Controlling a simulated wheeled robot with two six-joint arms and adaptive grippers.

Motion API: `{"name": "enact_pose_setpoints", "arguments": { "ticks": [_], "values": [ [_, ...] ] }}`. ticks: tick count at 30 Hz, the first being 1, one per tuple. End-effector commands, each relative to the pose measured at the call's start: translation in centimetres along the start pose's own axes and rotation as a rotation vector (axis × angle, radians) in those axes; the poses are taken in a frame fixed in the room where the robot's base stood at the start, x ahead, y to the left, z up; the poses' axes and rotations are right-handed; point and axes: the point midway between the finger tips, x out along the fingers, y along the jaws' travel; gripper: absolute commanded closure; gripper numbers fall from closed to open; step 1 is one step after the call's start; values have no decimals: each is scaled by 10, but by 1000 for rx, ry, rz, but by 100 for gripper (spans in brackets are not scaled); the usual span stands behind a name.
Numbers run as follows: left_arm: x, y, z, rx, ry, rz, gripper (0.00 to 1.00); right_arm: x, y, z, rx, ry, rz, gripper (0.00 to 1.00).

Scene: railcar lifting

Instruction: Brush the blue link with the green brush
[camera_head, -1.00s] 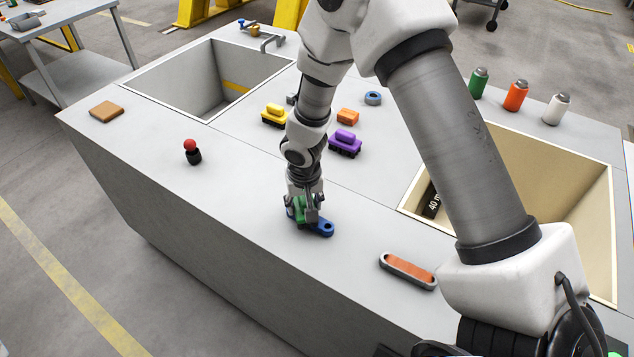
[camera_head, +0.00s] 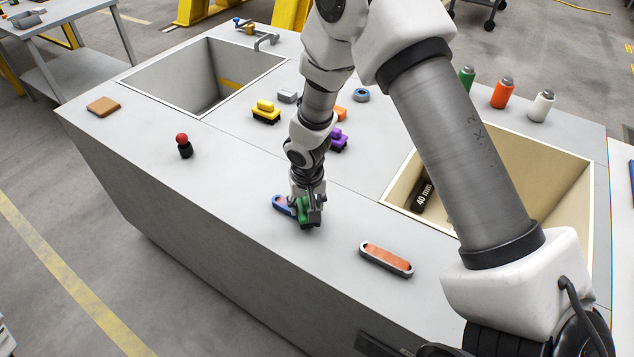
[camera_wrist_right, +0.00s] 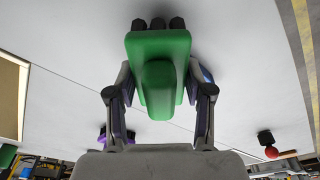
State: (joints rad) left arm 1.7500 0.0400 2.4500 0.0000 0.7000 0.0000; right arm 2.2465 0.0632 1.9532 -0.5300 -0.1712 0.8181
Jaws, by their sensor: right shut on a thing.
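My right gripper (camera_head: 308,212) is shut on the green brush (camera_head: 304,207) and holds it low at the bench top, bristles down. In the right wrist view the green brush (camera_wrist_right: 158,75) sits between the fingers, with its dark bristles at the top of the picture. The blue link (camera_head: 281,204) lies flat on the bench, with its left end showing to the left of the brush. The brush and fingers hide its right part, and I cannot tell whether the bristles touch it. My left gripper is not in view.
A grey link with an orange middle (camera_head: 386,259) lies to the right. A red-topped black knob (camera_head: 184,146) stands to the left. Yellow (camera_head: 265,113) and purple (camera_head: 338,141) brushes lie behind. Two open bins (camera_head: 200,112) (camera_head: 548,151) are sunk in the bench.

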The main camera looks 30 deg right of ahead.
Motion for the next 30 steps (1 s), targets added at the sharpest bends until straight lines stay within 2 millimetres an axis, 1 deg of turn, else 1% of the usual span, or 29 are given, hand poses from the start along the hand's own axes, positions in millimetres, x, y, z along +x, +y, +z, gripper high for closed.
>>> {"name": "enact_pose_setpoints", "arguments": {
  "ticks": [1, 2, 3, 4, 5, 18, 24, 30],
  "values": [
    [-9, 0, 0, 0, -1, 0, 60, -8, 0, -2, -1, 1, 0, 76],
    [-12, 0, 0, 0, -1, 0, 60, -13, 0, -3, 0, 2, -1, 76],
    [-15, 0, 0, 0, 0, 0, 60, -24, -1, -5, 0, 3, -3, 76],
    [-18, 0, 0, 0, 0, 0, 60, -29, -1, -5, 0, 1, -4, 76],
    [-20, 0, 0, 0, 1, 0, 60, -30, -1, -5, -1, -1, -3, 76],
    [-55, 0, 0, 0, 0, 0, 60, -68, -2, -14, -5, -1, -3, 76],
    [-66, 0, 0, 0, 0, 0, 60, -80, -2, -16, -6, -1, -3, 76],
    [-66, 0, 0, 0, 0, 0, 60, -81, -2, -16, -6, -1, -3, 76]
  ]
}}
